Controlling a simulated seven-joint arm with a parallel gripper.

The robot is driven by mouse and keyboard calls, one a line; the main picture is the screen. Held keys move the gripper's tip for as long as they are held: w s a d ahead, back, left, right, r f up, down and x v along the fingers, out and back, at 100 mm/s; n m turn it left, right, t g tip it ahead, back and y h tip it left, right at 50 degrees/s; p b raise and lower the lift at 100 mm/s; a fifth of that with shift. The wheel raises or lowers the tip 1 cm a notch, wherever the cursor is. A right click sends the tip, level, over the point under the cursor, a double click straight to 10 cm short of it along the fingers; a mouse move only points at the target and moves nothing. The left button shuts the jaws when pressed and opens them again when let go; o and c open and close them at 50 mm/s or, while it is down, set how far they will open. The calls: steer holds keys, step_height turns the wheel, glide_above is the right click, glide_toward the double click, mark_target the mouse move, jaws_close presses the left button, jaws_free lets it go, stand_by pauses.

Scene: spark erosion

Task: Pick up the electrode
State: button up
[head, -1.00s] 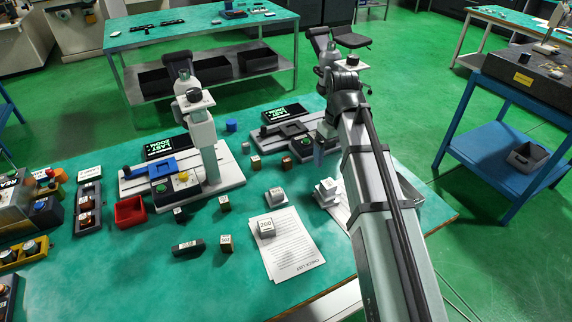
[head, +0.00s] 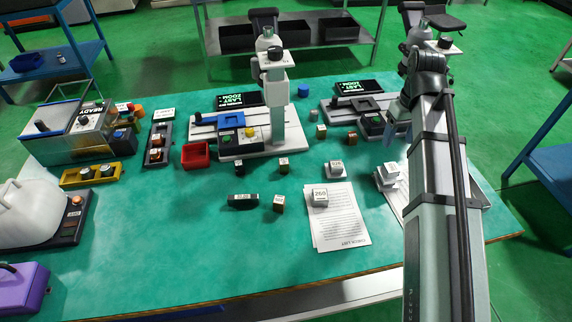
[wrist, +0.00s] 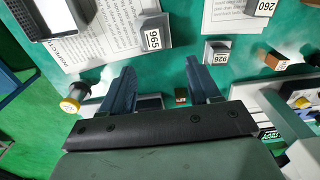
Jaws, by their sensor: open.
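Several small blocks with brown or copper-coloured sides and pale labelled tops stand on the green table; I cannot tell which one is the electrode. In the head view one (head: 279,204) stands left of the papers, one (head: 283,166) behind it, and others (head: 321,131) (head: 352,138) lie near the microscope stands. My gripper (head: 396,130) is at the right of the table, partly hidden by my arm. In the wrist view my gripper (wrist: 160,68) is open, its two dark fingers apart. A small reddish-brown block (wrist: 181,96) shows between the fingers, beyond them; nothing is held.
Grey numbered blocks (head: 320,197) (head: 335,169) stand on and beside the printed sheets (head: 340,230). The front middle is clear.

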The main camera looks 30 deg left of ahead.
steer(key=s+a+f+n, duration=0.1)
steer(key=s+a, duration=0.3)
steer(key=a, duration=0.3)
steer(key=s+a+f+n, duration=0.1)
steer(key=s+a+n, duration=0.1)
steer(key=s+a, duration=0.35)
steer(key=s+a+n, duration=0.1)
steer(key=s+a, duration=0.1)
steer(key=a, duration=0.7)
steer(key=n, duration=1.3)
glide_above(284, 161)
steer(key=f, duration=0.1)
steer(key=shift+f, duration=7)
jaws_close()
